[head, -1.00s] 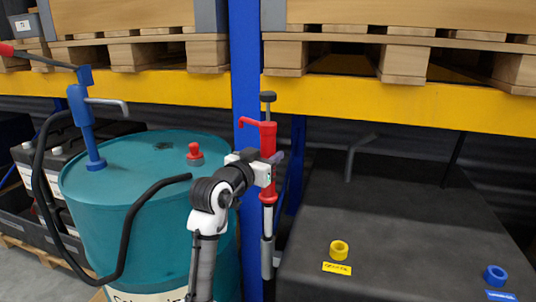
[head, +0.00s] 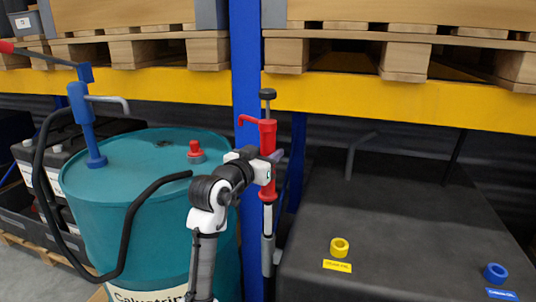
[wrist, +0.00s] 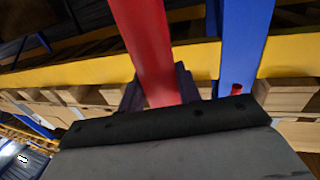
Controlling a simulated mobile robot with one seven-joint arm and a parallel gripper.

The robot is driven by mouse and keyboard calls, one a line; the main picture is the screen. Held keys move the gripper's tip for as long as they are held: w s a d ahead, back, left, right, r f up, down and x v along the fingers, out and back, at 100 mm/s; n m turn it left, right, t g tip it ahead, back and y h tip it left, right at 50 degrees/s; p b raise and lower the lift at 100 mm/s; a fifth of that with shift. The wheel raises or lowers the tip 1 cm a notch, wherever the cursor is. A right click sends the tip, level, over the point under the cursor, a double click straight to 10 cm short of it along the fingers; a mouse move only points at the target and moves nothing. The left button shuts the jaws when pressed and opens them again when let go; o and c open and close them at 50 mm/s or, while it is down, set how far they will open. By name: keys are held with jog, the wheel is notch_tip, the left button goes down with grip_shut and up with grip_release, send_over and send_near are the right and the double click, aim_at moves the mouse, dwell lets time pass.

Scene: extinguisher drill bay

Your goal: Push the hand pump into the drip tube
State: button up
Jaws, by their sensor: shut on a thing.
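The hand pump (head: 267,140) is red with a black knob on top, a red spout bent to the left and a pale lower tube. It stands upright in front of the blue post. My gripper (head: 272,170) is shut around its red body; the wrist view shows the red body (wrist: 145,45) between the dark fingers. A grey tube (head: 267,257), which looks like the drip tube, stands below the pump beside the post. The pump's pale lower end meets or overlaps the top of this tube; I cannot tell how deep it sits.
A teal drum (head: 140,235) with a blue crank pump (head: 86,125) and black hose stands left of my arm. A dark tank (head: 400,230) with yellow and blue caps fills the right. A yellow shelf beam (head: 400,105) with pallets runs above. The blue post (head: 247,60) is close behind.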

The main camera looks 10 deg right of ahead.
jog(key=shift+f+b, duration=3.3)
jog(key=shift+f, duration=1.15)
dwell(3.6)
